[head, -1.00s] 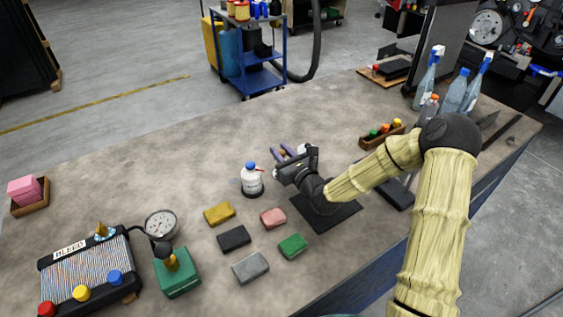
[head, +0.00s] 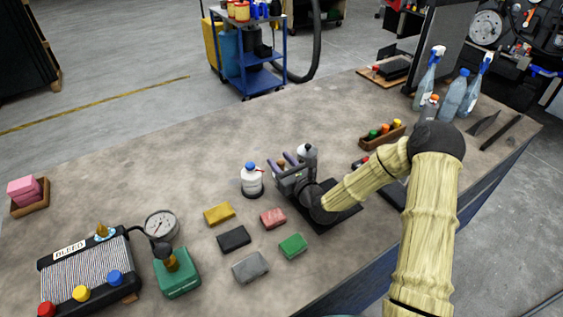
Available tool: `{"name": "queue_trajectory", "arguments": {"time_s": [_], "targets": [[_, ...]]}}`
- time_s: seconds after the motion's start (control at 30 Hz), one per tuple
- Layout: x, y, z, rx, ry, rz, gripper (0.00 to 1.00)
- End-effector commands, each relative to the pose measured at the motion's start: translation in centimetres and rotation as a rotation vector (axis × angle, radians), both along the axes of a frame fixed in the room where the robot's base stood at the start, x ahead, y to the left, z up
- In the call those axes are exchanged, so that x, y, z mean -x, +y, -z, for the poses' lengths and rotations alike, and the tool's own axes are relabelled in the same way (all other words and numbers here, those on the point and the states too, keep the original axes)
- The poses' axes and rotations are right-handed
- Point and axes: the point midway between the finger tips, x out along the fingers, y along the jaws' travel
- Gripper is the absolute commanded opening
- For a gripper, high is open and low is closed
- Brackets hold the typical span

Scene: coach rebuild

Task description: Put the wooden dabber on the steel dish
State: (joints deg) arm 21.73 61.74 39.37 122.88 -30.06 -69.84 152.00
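My gripper (head: 286,162) is low over the middle of the bench, beside a white bottle with a blue cap (head: 252,180). Its two purplish fingers point away from me and stand apart. I make out nothing held between them, though the wrist and gripper body hide part of that space. I cannot pick out the wooden dabber or the steel dish for certain. My gripper and forearm cover part of the bench where they could be.
A grey bottle (head: 308,152) stands just behind my gripper. Yellow (head: 219,213), black (head: 234,238), pink (head: 273,218), green (head: 292,245) and grey (head: 250,266) blocks lie nearer. A dark mat (head: 340,207) lies under my wrist. Spray bottles (head: 427,77) stand far right. The bench's left middle is clear.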

Motion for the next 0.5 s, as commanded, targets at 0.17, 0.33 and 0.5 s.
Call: {"name": "queue_trajectory", "arguments": {"time_s": [0.17,0.33,0.5], "targets": [[0.0,0.0,0.0,0.000,0.000,0.000,0.45],[0.0,0.0,-0.2,0.001,-0.001,0.000,0.45],[1.0,-0.7,-0.1,0.000,0.001,0.001,0.45]]}}
